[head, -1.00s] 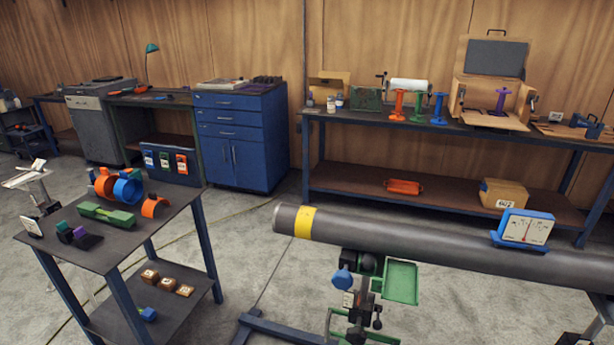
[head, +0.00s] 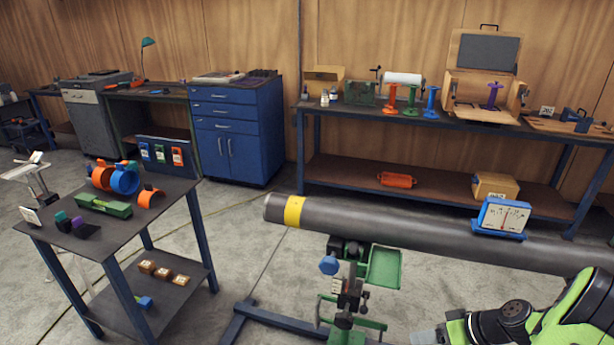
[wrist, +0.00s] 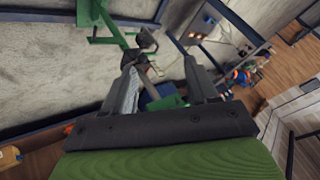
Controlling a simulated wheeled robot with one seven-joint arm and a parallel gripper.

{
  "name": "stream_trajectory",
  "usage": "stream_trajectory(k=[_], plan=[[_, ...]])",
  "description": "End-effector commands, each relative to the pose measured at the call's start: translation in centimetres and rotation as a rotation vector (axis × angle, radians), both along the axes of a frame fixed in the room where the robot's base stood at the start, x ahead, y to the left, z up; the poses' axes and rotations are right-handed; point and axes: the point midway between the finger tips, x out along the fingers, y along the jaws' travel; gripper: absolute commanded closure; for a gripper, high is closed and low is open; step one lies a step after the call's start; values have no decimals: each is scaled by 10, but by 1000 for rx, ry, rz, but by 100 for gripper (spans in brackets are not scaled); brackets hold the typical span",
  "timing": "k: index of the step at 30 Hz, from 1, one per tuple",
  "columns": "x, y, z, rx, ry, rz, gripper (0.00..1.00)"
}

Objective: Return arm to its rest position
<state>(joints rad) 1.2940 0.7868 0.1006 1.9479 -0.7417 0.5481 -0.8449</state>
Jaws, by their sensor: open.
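My gripper (wrist: 163,78) is open in the wrist view, with its two dark fingers apart and nothing between them. My green and black arm (head: 560,310) shows at the bottom right of the head view, in front of the pipe. What looks like a grey fingertip reaches left to the bottom edge there. A white-faced gauge in a blue frame (head: 503,217) sits on top of the pipe.
A green-trayed pipe stand (head: 384,268) stands under the pipe, close to my arm. A small cart (head: 160,205) with orange, blue and green parts is at left. A long workbench (head: 350,111) and a blue cabinet (head: 238,140) line the back wall. Floor shows between cart and stand.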

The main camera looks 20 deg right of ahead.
Motion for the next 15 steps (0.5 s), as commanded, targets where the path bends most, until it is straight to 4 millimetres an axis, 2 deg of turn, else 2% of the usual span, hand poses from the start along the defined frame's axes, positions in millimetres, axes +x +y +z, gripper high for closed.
stream_trajectory(k=[1, 4, 8, 11, 15], plan=[[9, 15, 20, -35, 36, 36, 42], [20, 52, 60, -117, 133, 85, 42], [20, 111, 119, -256, 229, 109, 42], [6, 156, 159, -356, 254, 94, 42], [-33, 209, 206, -459, 223, 40, 42]])
